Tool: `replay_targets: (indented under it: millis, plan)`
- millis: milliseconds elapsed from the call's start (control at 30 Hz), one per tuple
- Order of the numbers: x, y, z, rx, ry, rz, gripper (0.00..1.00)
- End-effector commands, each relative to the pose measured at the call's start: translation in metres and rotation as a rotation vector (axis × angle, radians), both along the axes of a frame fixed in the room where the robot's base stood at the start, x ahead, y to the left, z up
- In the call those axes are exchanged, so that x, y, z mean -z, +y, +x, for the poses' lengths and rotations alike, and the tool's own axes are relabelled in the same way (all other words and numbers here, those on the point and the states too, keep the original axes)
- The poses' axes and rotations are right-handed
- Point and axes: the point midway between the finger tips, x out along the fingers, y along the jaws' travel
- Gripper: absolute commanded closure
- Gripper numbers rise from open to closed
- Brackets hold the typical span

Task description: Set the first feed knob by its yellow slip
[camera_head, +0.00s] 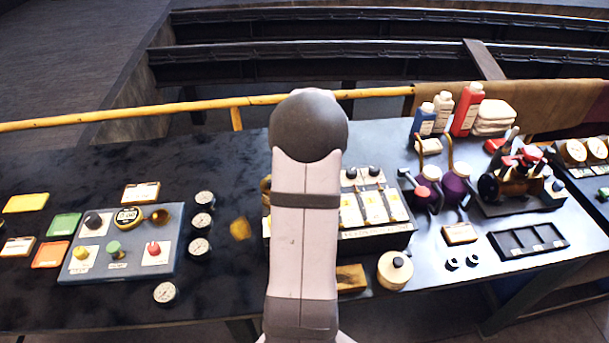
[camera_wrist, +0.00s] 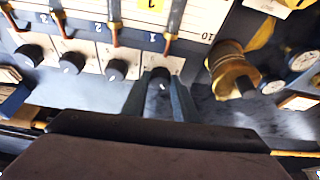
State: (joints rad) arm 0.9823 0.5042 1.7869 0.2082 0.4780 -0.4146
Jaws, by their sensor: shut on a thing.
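In the wrist view, my gripper (camera_wrist: 160,92) has its two dark fingers on either side of a black feed knob (camera_wrist: 161,77), shut on it. This knob is at the right end of a row of black knobs, on a white plate marked 1. A small white pointer mark shows on it. In the head view, my arm hides the gripper and this end of the feed panel (camera_head: 375,243); other black knobs (camera_head: 376,171) show to the right.
A brass fitting (camera_wrist: 232,72) stands close to the right of my gripper. Other knobs (camera_wrist: 116,70) sit close to the left, with upright tubes beyond. In the head view, a grey control box (camera_head: 85,265) and gauges (camera_head: 201,222) are left; a lidded pot (camera_head: 395,270) is right.

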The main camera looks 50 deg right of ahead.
Motion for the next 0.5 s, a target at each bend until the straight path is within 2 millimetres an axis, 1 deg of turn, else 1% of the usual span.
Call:
replay_targets:
  millis: [33, 233, 500]
  plan:
    - [0.0037, -0.0013, -0.0005, -0.026, -0.002, -0.001, 0.96]
    - [0.0031, -0.0023, -0.0011, -0.128, -0.002, -0.003, 0.96]
    - [0.0011, -0.0020, -0.0012, -0.202, 0.000, -0.002, 0.96]
